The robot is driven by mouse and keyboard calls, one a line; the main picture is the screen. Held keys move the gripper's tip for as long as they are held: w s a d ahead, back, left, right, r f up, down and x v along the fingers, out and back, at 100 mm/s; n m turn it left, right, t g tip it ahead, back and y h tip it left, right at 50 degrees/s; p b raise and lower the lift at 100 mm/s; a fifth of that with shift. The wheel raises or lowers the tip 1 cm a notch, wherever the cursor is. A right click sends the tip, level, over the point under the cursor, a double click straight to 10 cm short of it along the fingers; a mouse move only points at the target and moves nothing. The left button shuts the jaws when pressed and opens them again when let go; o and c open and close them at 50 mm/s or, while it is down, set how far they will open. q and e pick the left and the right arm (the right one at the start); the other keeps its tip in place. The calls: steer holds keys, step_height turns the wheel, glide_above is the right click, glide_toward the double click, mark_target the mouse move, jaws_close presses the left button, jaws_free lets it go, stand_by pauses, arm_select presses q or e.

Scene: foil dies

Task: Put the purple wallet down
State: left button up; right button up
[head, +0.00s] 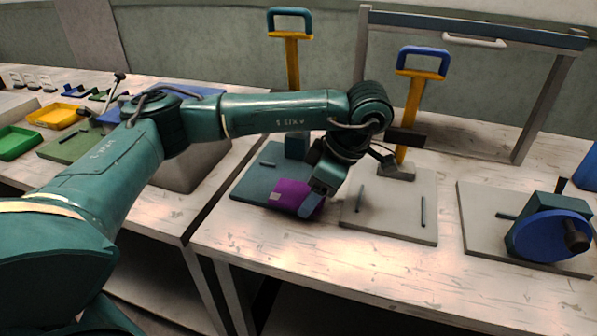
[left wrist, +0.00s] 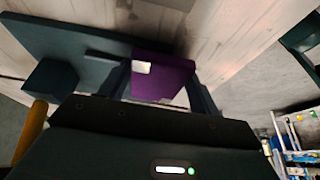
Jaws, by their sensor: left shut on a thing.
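The purple wallet (head: 291,194) is a flat block with a pale patch on it. It is at the front right part of a dark teal plate (head: 255,178) on the bench. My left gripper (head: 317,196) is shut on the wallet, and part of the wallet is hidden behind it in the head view. In the left wrist view the wallet (left wrist: 160,78) sits between the two fingers. I cannot tell whether the wallet touches the plate. My right gripper is not in view.
Yellow posts with a teal handle (head: 290,20) and a blue handle (head: 423,60) stand behind. A blue wheel (head: 550,236) is at the right. Bare bench (head: 300,245) lies in front.

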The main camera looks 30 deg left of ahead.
mark_target(305, 185)
arm_select(q)
steer(key=shift+w+a, duration=0.95)
steer(key=shift+a, duration=0.3)
steer(key=w+a, duration=0.2)
steer(key=a, duration=0.1)
steer(key=shift+w+a+f+p, duration=0.2)
steer(key=shift+f+p, duration=0.1)
steer(key=shift+f, duration=0.1)
steer(key=shift+w+f, duration=0.1)
steer(key=o, duration=1.1)
steer(key=shift+f, duration=0.1)
